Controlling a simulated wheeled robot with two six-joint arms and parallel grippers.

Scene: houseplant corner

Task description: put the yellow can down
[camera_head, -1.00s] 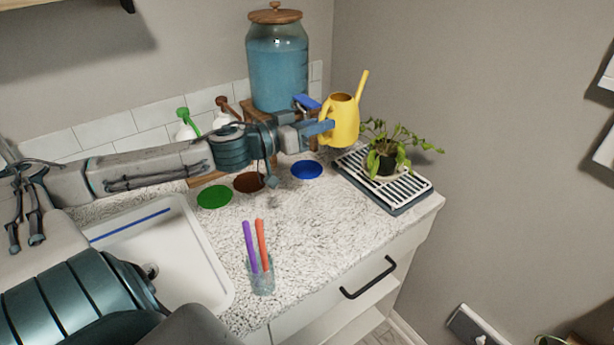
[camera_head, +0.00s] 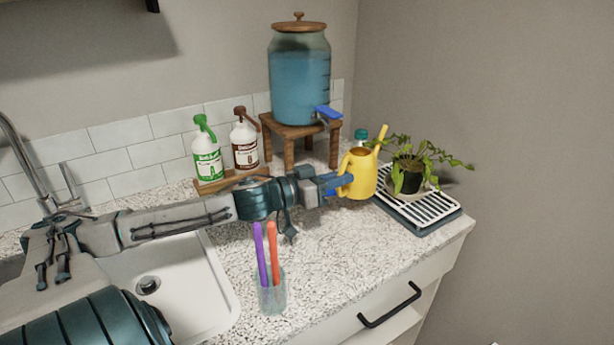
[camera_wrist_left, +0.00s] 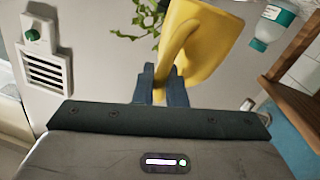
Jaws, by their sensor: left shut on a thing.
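The yellow can (camera_head: 362,176) is a watering can with its spout up to the right. My left gripper (camera_head: 343,184) is shut on its handle, at the can's left side. The can is upright in the head view, in front of the drip tray's left edge; I cannot tell whether its base touches the counter. In the left wrist view the can (camera_wrist_left: 212,45) fills the upper middle, with its handle between the fingers (camera_wrist_left: 163,82). My right gripper is not in view.
A potted plant (camera_head: 411,180) stands on the slatted tray (camera_head: 425,210) right of the can. A glass with two sticks (camera_head: 271,292) is in front. The counter (camera_head: 345,245) is clear there.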

